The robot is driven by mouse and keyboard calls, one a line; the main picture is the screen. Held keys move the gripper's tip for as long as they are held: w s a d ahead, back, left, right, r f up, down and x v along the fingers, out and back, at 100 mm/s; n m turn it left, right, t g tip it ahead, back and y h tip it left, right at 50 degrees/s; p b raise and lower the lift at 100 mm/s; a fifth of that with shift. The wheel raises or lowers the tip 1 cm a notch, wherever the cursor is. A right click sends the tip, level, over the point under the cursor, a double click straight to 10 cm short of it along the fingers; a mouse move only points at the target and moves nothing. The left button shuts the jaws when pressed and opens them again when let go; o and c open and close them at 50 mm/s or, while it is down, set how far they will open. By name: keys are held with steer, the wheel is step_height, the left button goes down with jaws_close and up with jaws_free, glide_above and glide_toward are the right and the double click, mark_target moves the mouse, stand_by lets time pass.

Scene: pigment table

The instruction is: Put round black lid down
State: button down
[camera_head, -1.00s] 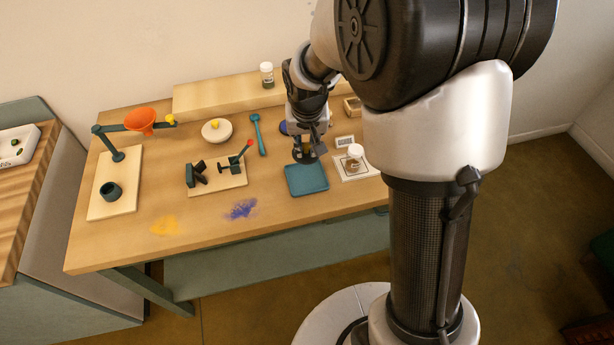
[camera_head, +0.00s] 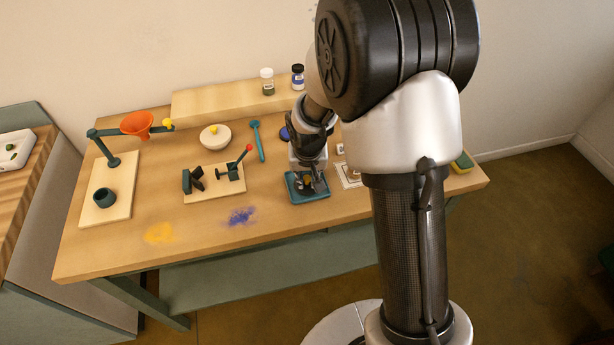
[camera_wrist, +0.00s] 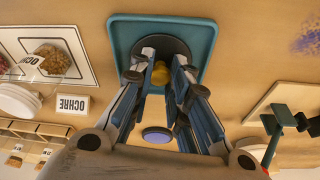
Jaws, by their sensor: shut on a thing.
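The round black lid (camera_wrist: 160,44) is a dark disc with a yellow knob (camera_wrist: 161,73). My gripper (camera_wrist: 160,86) is shut on the knob. In the head view my gripper (camera_head: 308,184) is low over the teal square tray (camera_head: 311,201), with the lid within its rim. The wrist view also shows the lid inside the tray (camera_wrist: 124,40). The fingers cover part of the lid. I cannot tell whether the lid touches the tray floor.
A blue disc (camera_wrist: 157,134) lies behind the tray. A jar on a card (camera_head: 351,175) stands at the tray's right, partly behind my arm. A board with a dark clamp (camera_head: 215,186) and blue powder (camera_head: 240,216) are to the left. The table front is mostly clear.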

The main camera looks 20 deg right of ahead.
steer(key=shift+f, duration=0.2)
steer(key=c, duration=1.5)
jaws_free()
steer(key=shift+r, duration=0.1)
steer(key=shift+r, duration=0.3)
steer(key=s+d+p+v, duration=0.15)
steer(key=p+v, duration=0.25)
steer(key=v, duration=1.3)
steer(key=s+r, duration=0.3)
steer(key=s, duration=0.4)
steer(key=s+r+n+t, duration=0.1)
steer(key=s+r, duration=0.2)
steer(key=s, duration=0.4)
steer(key=s+r+n, duration=0.1)
steer(key=s+r, duration=0.3)
steer(key=s, duration=0.3)
steer(key=shift+s+a+t+y, duration=0.1)
steer(key=shift+a+t+y, duration=0.1)
steer(key=shift+t+y, duration=0.1)
